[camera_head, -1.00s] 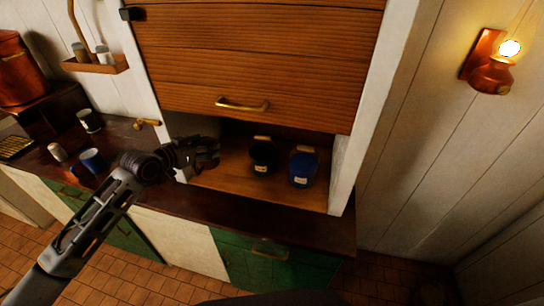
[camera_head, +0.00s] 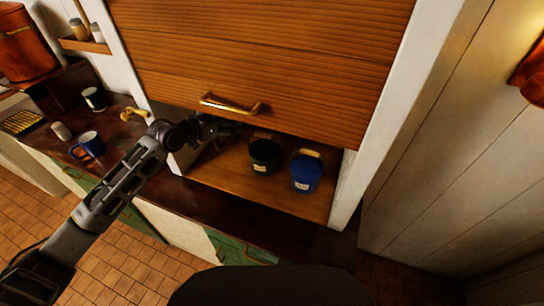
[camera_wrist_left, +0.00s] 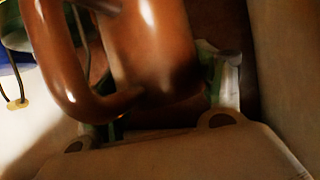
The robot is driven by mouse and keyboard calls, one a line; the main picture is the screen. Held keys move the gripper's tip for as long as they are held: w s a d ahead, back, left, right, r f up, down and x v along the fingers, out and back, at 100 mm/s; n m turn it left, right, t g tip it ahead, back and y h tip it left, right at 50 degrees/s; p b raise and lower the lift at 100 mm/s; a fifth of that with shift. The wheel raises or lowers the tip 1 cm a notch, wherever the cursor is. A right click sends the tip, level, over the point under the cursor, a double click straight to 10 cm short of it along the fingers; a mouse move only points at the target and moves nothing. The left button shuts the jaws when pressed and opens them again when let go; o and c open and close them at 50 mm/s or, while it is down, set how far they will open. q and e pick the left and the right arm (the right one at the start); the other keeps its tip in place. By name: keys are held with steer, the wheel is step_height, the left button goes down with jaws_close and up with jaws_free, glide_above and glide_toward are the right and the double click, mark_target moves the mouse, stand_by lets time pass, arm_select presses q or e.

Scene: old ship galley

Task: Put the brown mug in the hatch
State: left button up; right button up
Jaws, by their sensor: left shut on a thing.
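The brown mug (camera_wrist_left: 155,45) fills much of the left wrist view, with its thick handle on the left. My left gripper (camera_wrist_left: 160,100) is shut on it, a finger on either side of the body. In the head view my left gripper (camera_head: 218,128) is at the left part of the hatch opening, below the raised slatted shutter (camera_head: 250,60). The mug cannot be made out there behind the gripper. The hatch has a bare wooden floor (camera_head: 240,185) in front. My right gripper is not in view.
A dark pail (camera_head: 264,154) and a blue pail (camera_head: 306,174) stand inside the hatch, right of my gripper. The shutter's brass handle (camera_head: 232,105) hangs just above. A blue mug (camera_head: 88,146) and a white-and-dark mug (camera_head: 94,98) stand on the left counter.

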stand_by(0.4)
arm_select(q)
steer(key=shift+f, duration=3.05)
steer(key=shift+f+p, duration=0.4)
steer(key=shift+f, duration=1.5)
steer(key=o, duration=1.1)
steer(key=shift+f, duration=0.15)
steer(key=shift+o, duration=0.2)
steer(key=b+v, duration=0.1)
steer(key=v, duration=1.1)
